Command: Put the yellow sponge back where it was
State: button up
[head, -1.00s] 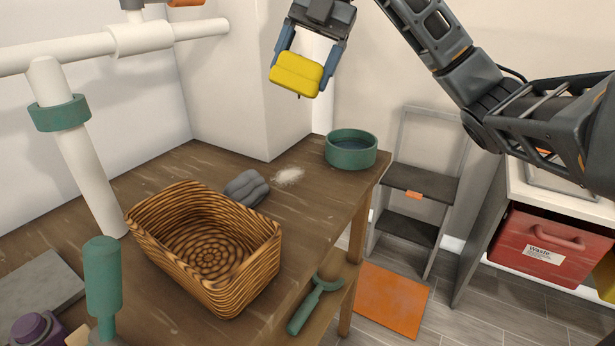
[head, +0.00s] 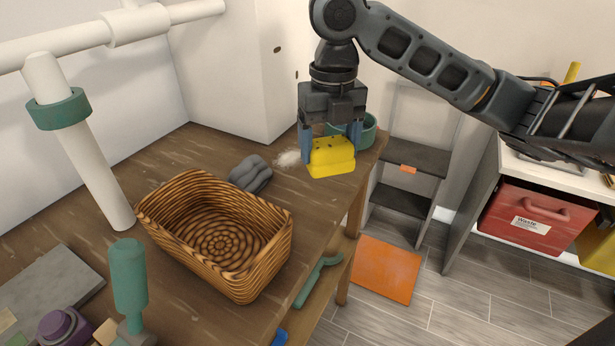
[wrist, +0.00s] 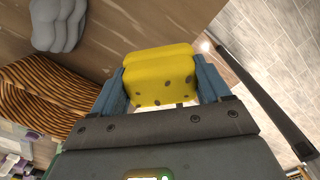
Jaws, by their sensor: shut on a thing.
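The yellow sponge (head: 331,158) is between the blue fingers of my gripper (head: 331,148), which is shut on it. The sponge is over the right part of the wooden table (head: 190,152), near its right edge; I cannot tell whether it touches the top. In the wrist view the sponge (wrist: 155,76) fills the space between both fingers. A white powdery patch (head: 288,158) lies on the table just left of the sponge. The green bowl (head: 368,131) stands behind the gripper and is partly hidden by it.
A grey lumpy object (head: 250,174) lies left of the powder. An empty woven basket (head: 270,262) stands in front of it. A green-handled brush (head: 128,280) is at the front left.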

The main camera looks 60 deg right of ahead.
jog(key=w+a+f, duration=0.2)
jog(key=a, duration=0.1)
jog(key=shift+w+a+f, duration=0.1)
jog(key=shift+w+f, duration=0.1)
jog(key=shift+f+p, duration=0.3)
jog(key=shift+f, duration=1.7)
jog(key=shift+f, duration=0.1)
jog(key=o, duration=1.1)
notch_tip(320, 180, up, 12)
jog(key=shift+r+p, duration=0.1)
jog(key=shift+p, duration=0.2)
